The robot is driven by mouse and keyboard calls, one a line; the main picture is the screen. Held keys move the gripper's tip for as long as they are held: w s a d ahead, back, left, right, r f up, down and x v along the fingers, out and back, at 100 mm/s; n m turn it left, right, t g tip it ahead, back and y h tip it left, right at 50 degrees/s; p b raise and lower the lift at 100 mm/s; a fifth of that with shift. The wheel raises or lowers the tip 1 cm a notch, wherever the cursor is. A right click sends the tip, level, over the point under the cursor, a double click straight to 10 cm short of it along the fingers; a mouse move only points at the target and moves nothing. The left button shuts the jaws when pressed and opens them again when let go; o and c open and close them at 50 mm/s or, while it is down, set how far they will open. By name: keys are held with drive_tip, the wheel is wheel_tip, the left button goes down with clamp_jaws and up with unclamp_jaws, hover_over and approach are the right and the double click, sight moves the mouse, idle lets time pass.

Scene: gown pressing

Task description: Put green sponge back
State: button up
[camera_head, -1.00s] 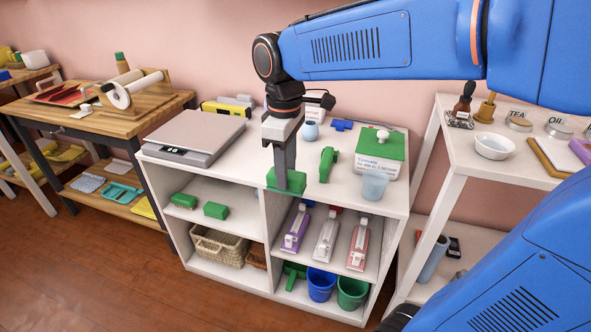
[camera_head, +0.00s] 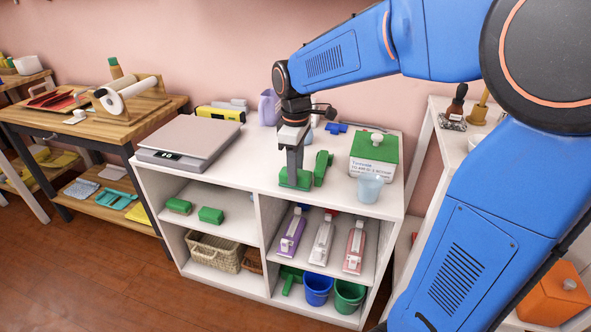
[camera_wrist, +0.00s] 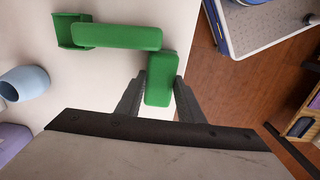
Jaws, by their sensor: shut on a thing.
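A green sponge (camera_head: 288,181) is held in my gripper (camera_head: 297,184) at the top of the white shelf unit, near its front edge. In the wrist view the sponge (camera_wrist: 161,82) sits between both fingers (camera_wrist: 160,98). A green handled tool (camera_head: 322,167) lies close beside it; in the wrist view the tool (camera_wrist: 115,36) meets or overlaps the sponge's end. I cannot tell whether the sponge touches the top. Two more green blocks like sponges, one left (camera_head: 178,205) and one right (camera_head: 211,215), lie on the upper left shelf.
A lavender jug (camera_head: 267,108) stands behind. Lower compartments hold spray-like bottles, a basket (camera_head: 214,251) and buckets.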

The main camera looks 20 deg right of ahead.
drive_tip(key=shift+f, duration=0.15)
drive_tip(key=o, duration=1.1)
wheel_tip(320, 180, up, 12)
drive_tip(key=s+d+f+m+t, duration=0.1)
drive_tip(key=s+d+f+m, duration=0.1)
drive_tip(key=s, duration=0.5)
drive_tip(key=s+d+f+m+t, duration=0.2)
drive_tip(key=s+f+m, duration=0.3)
drive_tip(key=s, duration=0.3)
drive_tip(key=s+d+f+m+t, duration=0.1)
drive_tip(key=s+d+f+m, duration=0.2)
drive_tip(key=s, duration=0.5)
drive_tip(key=shift+s+f+m+t, duration=0.25)
drive_tip(key=shift+f+m+t, duration=0.15)
drive_tip(key=shift+f, duration=0.2)
